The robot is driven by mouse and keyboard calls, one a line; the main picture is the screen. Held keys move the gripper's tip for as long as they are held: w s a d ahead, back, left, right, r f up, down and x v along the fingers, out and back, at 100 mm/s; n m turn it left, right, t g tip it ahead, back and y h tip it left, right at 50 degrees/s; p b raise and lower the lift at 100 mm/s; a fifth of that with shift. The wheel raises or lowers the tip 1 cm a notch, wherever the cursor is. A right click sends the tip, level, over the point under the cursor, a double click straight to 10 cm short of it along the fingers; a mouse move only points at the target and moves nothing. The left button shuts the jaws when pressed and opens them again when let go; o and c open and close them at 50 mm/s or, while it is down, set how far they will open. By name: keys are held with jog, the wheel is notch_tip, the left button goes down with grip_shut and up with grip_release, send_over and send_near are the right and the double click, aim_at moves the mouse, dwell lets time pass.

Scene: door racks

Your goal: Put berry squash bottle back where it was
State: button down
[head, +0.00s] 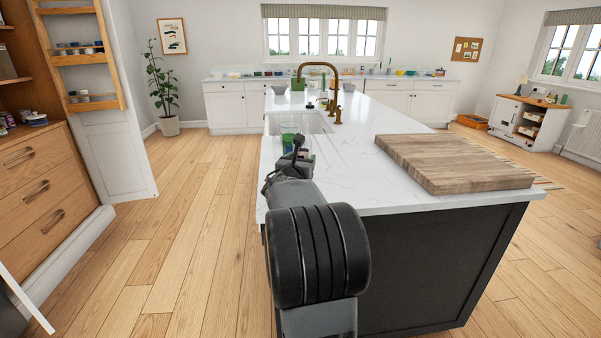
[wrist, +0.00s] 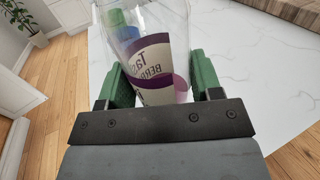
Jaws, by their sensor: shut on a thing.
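The berry squash bottle (wrist: 152,60) is clear, with a white and purple label whose lettering is partly visible in the wrist view. My gripper (wrist: 161,84) is shut on it, with one green finger pad on each side. In the head view my gripper (head: 295,160) is over the near left end of the island counter, mostly hidden behind my own arm. A clear shape, probably the bottle (head: 289,127), shows just beyond it. I cannot tell whether the bottle touches the counter. The door rack (head: 88,58) at the left has shelves with several small jars.
The island (head: 345,170) carries a thick wooden board (head: 452,162) and a sink with a brass tap (head: 336,90). Wooden drawers (head: 35,180) stand at the left. A blue and green item (wrist: 127,35) shows through the bottle. The floor between island and drawers is clear.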

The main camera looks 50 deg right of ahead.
jog(key=shift+w+d+f+b, duration=0.1)
jog(key=shift+w+f+b, duration=0.1)
jog(key=shift+f, duration=0.75)
jog(key=shift+w+f+b, duration=0.1)
jog(key=shift+f+b, duration=0.05)
jog(key=shift+f, duration=0.75)
jog(key=shift+f, duration=0.1)
jog(key=shift+f, duration=0.15)
jog(key=shift+c, duration=1.4)
grip_release()
